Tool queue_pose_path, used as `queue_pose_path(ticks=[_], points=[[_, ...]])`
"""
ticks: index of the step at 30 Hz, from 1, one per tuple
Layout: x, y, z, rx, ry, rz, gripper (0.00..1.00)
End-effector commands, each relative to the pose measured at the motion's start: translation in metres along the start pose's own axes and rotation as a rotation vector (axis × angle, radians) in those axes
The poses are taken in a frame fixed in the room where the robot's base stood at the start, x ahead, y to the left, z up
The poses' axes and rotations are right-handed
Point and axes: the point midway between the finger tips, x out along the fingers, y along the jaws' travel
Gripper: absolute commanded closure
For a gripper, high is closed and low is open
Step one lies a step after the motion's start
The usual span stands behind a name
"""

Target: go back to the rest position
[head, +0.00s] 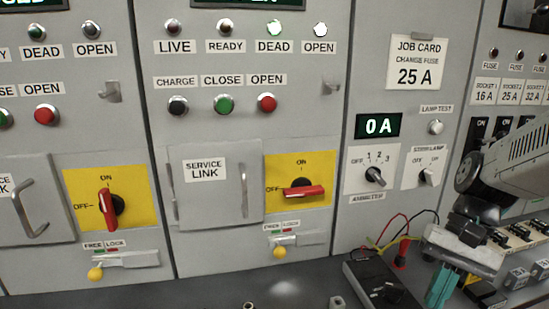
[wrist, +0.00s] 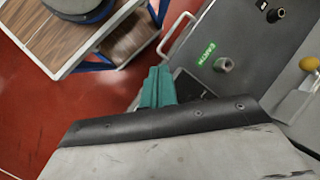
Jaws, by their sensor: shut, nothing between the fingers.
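My gripper (head: 441,287) is at the lower right of the head view, with teal fingers pointing down. The fingers are shut together with nothing between them. They are beside a dark multimeter (head: 380,287) lying on the grey ledge; I cannot tell whether they touch anything. In the wrist view my gripper (wrist: 157,84) shows as teal fingers over the edge of a dark surface.
The panel has two yellow switch plates with red handles (head: 108,205) (head: 303,190). A job card (head: 416,62) reads 25 A. Fuses and sockets (head: 515,235) crowd the right. In the wrist view a wooden-topped trolley (wrist: 62,35) stands on the red floor (wrist: 40,110).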

Motion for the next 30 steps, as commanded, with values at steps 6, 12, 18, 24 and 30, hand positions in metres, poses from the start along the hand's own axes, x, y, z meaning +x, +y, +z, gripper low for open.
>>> queue_pose_path(ticks=[6,12,18,24,30], points=[[-0.008,0.020,0.048,-0.251,0.227,0.189,1.00],[-0.014,0.031,0.081,-0.399,0.398,0.287,1.00],[-0.021,0.026,0.100,-0.466,0.487,0.285,1.00],[-0.022,0.023,0.103,-0.484,0.498,0.283,1.00],[-0.022,0.023,0.103,-0.482,0.498,0.282,1.00]])
